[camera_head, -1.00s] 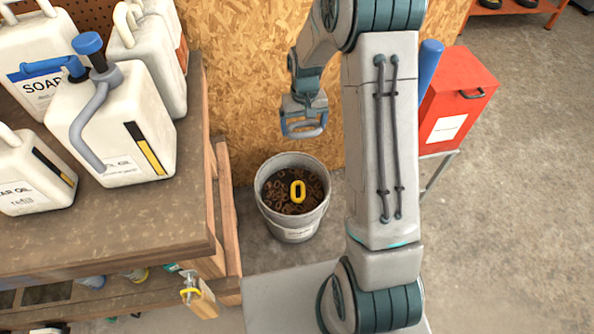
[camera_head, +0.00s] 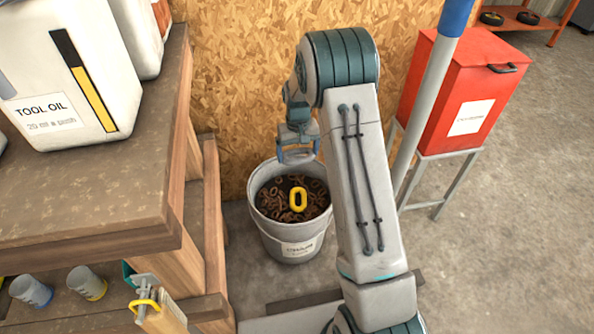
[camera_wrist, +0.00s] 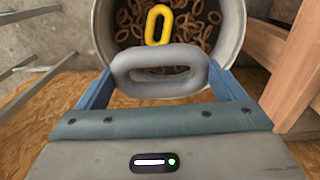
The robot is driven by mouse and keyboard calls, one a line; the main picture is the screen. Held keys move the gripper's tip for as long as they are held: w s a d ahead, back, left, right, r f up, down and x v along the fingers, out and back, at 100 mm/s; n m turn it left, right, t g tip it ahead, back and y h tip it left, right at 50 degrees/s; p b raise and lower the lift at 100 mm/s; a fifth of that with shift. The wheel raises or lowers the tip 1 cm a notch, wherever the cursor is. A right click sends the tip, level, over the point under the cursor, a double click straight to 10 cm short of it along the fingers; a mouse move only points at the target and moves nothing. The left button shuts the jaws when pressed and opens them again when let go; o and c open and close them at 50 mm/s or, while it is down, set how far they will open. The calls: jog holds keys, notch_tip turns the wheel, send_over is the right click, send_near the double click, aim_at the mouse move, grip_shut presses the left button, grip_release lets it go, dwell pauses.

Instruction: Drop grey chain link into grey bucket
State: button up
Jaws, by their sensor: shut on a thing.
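The grey bucket (camera_head: 284,236) stands on the floor against the board wall, with a label on its front. Rusty brown chain links and a yellow link (camera_head: 298,200) lie inside it. My gripper (camera_head: 298,152) is above the bucket's back rim. In the wrist view it is shut on the grey chain link (camera_wrist: 160,72), which lies crosswise between the two blue fingers. In that view the link overlaps the near rim of the bucket (camera_wrist: 236,30), with the yellow link (camera_wrist: 158,24) just beyond it. The height of the link above the rim is hard to judge.
A wooden workbench (camera_head: 90,215) with oil jugs (camera_head: 75,70) stands left of the bucket. A red box (camera_head: 455,95) on a metal stand is at the right, behind a grey and blue pole (camera_head: 425,115). Concrete floor at the right is open.

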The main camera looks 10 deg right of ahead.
notch_tip(320, 180, down, 10)
jog(key=w+b, duration=0.1)
jog(key=b, duration=0.5)
jog(key=shift+r, duration=0.25)
jog(key=o, duration=0.8)
notch_tip(320, 180, up, 14)
jog(key=p, duration=0.5)
